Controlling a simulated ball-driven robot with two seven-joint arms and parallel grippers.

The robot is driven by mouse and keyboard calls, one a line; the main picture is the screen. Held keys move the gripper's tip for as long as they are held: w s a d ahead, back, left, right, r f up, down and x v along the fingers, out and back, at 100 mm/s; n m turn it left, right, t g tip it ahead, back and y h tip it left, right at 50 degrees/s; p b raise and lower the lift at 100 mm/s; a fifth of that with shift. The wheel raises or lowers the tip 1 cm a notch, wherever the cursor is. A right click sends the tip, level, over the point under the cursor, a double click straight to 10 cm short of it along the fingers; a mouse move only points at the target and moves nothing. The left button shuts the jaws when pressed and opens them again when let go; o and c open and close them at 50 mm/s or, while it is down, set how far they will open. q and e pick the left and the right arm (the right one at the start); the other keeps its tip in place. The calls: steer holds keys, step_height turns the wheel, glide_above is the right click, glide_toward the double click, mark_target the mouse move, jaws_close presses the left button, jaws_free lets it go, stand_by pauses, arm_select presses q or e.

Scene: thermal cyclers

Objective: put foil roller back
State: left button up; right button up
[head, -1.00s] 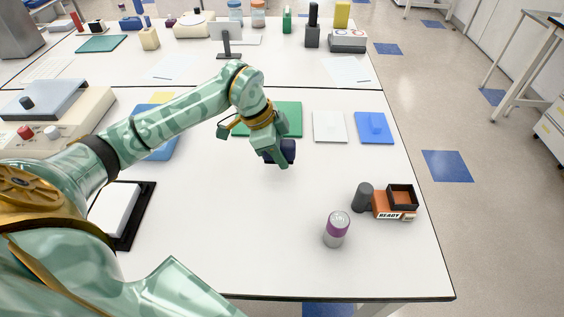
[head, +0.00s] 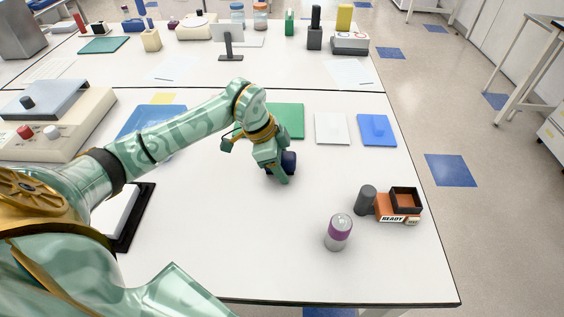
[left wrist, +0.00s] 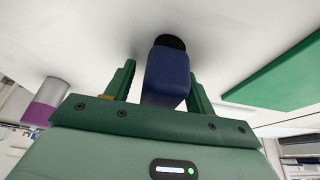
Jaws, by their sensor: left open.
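A navy blue block with a round black end (head: 289,161), which may be the foil roller, is at my left gripper (head: 281,176) in the middle of the near table. In the left wrist view the navy block (left wrist: 168,76) lies between the two green fingers of my left gripper (left wrist: 161,70). The fingers are apart, with a visible gap on the left side. Its lower part is hidden by the gripper body. In the head view the gripper covers part of it. My right gripper is not in view.
A green mat (head: 288,118), a white pad (head: 332,129) and a blue pad (head: 377,131) lie behind. A purple-and-grey can (head: 340,232), a dark grey cylinder (head: 366,199) and an orange box marked READY (head: 399,216) stand at the right. The table's front middle is clear.

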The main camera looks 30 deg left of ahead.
arm_select(q)
steer(key=shift+r, duration=0.15)
steer(key=p+v, duration=0.2)
steer(key=v, duration=0.9)
steer(key=shift+r, duration=0.1)
steer(key=shift+s+a+r, duration=0.1)
steer(key=shift+r, duration=0.3)
